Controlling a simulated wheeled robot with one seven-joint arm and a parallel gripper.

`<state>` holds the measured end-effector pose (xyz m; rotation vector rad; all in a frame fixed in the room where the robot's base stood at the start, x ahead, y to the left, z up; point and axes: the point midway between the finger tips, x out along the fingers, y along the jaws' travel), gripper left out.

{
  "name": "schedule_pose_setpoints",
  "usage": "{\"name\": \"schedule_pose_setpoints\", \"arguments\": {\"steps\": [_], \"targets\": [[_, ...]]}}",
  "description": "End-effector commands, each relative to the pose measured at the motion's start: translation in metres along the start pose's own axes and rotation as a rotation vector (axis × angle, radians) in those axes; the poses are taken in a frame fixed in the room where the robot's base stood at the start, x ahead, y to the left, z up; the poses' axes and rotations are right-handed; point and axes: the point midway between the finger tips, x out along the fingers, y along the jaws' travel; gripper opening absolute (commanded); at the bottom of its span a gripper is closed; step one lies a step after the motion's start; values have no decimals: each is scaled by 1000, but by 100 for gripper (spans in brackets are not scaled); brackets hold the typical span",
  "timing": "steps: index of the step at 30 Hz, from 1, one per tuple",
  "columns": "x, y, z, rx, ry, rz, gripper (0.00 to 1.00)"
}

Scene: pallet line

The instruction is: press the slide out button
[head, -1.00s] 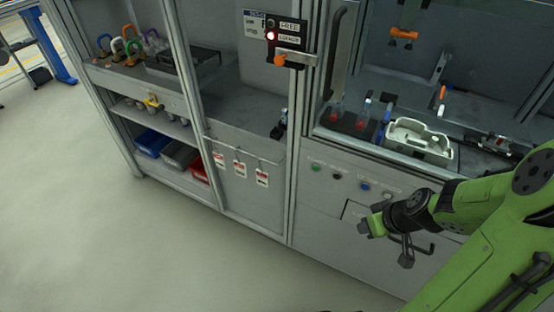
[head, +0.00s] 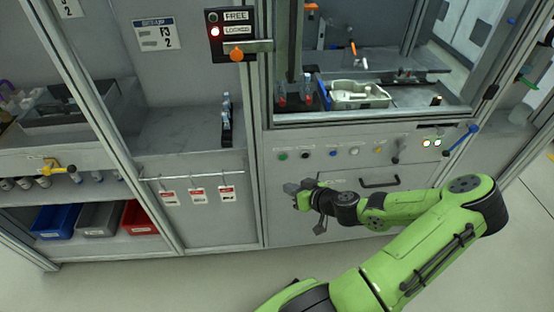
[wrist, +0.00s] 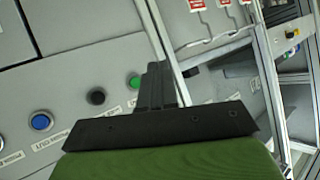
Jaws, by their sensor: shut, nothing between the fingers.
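A row of buttons runs along the grey front panel: a green button (head: 282,155), a black one (head: 305,154), a blue one (head: 332,153), a white one (head: 354,151) and a yellow one (head: 378,149). Their labels are too small or blurred to tell which is slide out. My gripper (head: 297,190) is shut and empty, below the green and black buttons and apart from them. In the wrist view its dark fingers (wrist: 157,82) point up beside the green button (wrist: 133,81), with the black (wrist: 96,97) and blue (wrist: 41,121) buttons to the left.
A drawer handle (head: 380,183) and a lever (head: 398,150) are on the panel's right. A lock box (head: 232,36) with a red light hangs above left. Red-and-white tags (head: 197,195) hang from a rail at left. A white tray (head: 358,95) sits inside the window. The floor in front is clear.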

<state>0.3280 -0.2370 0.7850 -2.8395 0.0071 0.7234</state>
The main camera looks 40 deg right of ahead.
Motion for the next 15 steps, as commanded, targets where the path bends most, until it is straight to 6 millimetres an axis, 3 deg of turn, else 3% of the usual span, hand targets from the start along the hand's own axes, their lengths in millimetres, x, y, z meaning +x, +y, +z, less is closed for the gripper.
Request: {"name": "schedule_pose_setpoints", "arguments": {"steps": [7, 15], "targets": [[8, 5, -7, -2, -1, -2, 0], [36, 25, -28, -3, -1, -2, 0]]}}
